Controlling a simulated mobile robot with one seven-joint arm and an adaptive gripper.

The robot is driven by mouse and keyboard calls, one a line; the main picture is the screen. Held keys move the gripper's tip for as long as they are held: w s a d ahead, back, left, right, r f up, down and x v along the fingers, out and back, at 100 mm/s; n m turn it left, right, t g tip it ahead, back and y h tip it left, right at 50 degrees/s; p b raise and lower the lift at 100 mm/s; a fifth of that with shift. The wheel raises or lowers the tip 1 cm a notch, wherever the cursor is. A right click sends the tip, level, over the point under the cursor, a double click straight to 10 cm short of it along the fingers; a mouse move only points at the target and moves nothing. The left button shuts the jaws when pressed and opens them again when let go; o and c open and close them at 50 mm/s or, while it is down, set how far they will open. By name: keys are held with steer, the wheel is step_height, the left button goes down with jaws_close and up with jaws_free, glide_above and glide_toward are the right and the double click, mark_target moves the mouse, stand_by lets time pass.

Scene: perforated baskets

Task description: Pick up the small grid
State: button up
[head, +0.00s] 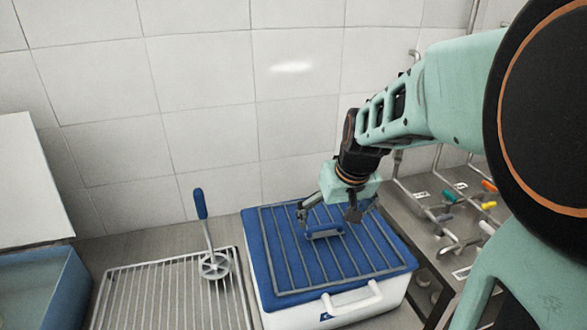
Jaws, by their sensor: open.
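A grey wire grid (268,250) lies flat on the blue lid (252,238) of a white cooler box (345,308). It looks smaller than the other wire rack (96,312) on the left, which rests on the counter. My gripper (327,220) points down over the far middle part of the grid on the lid, with its fingers apart. A small blue handle-like part (324,234) shows just below and between the fingers. I cannot tell whether the fingertips touch the grid.
A blue-handled tool with a round metal head (214,264) rests on the left rack. A blue bin (40,290) stands at the far left. Taps with coloured handles (450,197) are on the right. A tiled wall (200,100) closes off the back.

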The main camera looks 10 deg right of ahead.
mark_target(326, 229)
steer(key=b+x, duration=0.3)
steer(key=x, duration=0.4)
steer(key=shift+s+r, duration=0.1)
steer(key=shift+c, duration=0.7)
steer(key=c, duration=1.2)
